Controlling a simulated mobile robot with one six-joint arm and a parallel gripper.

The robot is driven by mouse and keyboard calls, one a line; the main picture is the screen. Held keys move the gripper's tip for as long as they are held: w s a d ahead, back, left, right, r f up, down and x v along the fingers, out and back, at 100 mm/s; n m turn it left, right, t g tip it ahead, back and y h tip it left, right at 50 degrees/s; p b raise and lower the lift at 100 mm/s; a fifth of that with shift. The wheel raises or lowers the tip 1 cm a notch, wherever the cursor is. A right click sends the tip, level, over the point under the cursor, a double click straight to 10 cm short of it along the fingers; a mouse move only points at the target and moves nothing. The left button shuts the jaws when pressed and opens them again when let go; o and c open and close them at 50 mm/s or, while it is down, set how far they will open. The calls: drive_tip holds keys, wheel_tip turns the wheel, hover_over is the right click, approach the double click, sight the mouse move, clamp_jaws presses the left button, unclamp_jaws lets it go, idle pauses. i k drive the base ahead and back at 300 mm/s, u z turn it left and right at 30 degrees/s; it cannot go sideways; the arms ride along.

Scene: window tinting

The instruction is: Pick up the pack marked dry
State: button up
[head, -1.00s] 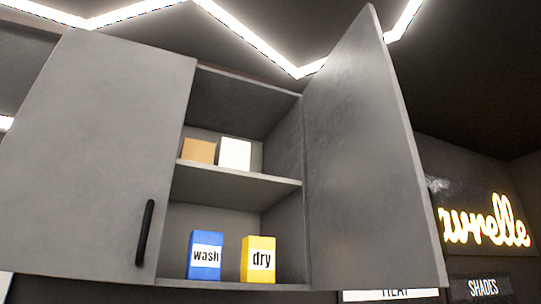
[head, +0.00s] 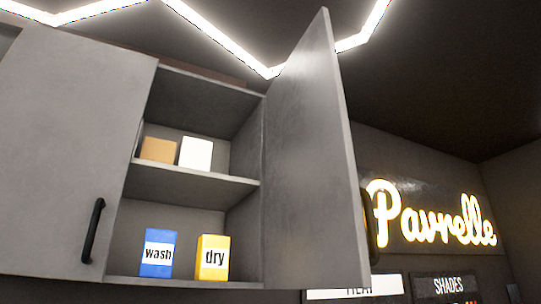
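The pack marked dry (head: 213,257) is a yellow box with a white label, standing upright on the bottom shelf of an open wall cabinet. A blue pack marked wash (head: 158,254) stands just to its left, with a small gap between them. My gripper is not in view.
The cabinet's right door (head: 312,165) stands open to the right of the packs; its left door (head: 70,150) is shut, with a black handle (head: 92,230). The upper shelf (head: 190,186) holds a tan box (head: 158,149) and a white box (head: 196,153). A lit sign (head: 430,216) is at right.

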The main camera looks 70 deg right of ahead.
sight(212, 265)
drive_tip(key=u, duration=0.05)
drive_tip(key=k, duration=2.9)
drive_tip(key=z, duration=0.85)
drive_tip(key=i, duration=1)
